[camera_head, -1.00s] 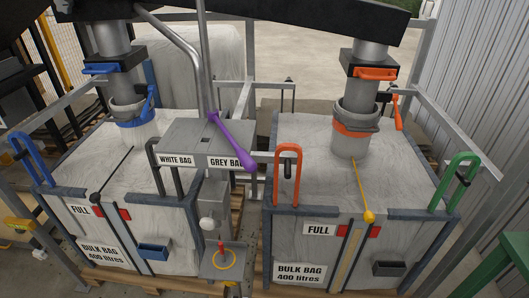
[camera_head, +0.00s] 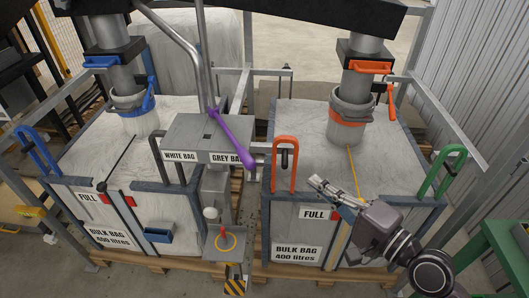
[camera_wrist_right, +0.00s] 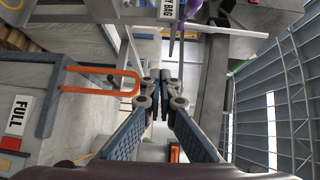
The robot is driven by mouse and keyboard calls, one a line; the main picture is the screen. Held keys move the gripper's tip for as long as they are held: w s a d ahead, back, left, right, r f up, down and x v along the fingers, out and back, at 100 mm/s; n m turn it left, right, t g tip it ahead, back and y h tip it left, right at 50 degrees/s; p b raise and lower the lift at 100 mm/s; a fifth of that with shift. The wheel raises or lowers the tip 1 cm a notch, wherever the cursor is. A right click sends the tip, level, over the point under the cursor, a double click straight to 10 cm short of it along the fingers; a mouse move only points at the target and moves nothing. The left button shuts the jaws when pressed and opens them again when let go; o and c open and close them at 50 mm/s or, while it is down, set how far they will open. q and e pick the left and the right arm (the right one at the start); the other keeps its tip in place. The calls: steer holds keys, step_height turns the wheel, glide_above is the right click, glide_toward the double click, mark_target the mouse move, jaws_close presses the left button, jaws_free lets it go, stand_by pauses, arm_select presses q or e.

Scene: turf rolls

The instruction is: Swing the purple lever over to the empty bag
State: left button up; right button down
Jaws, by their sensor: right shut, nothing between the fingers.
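The purple lever (camera_head: 232,138) is pivoted on a grey box (camera_head: 180,132) labelled WHITE BAG and GREY BAG. Its knob end points down and right, beside the GREY BAG label. The lever also shows at the top of the right wrist view (camera_wrist_right: 177,25). The left bulk bag (camera_head: 80,150) and the right bulk bag (camera_head: 300,150) each stand below a spout, with a FULL label on the front. I cannot tell which one is empty. My right gripper (camera_head: 316,184) is shut and empty over the front of the right bag, below and right of the lever's knob. My left gripper is out of view.
An orange handle (camera_head: 286,142) stands between the lever's knob and my right gripper. A green handle (camera_head: 457,166) is at the right corner. A small panel with a red-topped stick (camera_head: 222,233) sits below the box. A diagonal grey pipe (camera_head: 175,40) runs above the lever.

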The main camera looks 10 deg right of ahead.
steer(key=shift+y, duration=0.5)
steer(key=r, duration=0.1)
steer(key=s+a+r, duration=0.1)
steer(key=r, duration=0.2)
steer(key=shift+s+a+r, duration=0.1)
steer(key=shift+s+a, duration=0.25)
steer(key=shift+a, duration=0.05)
steer(key=w+a+p, duration=0.6)
steer(key=w+a, duration=0.1)
steer(key=a, duration=0.2)
steer(key=shift+a, duration=0.2)
steer(key=shift+r, duration=0.1)
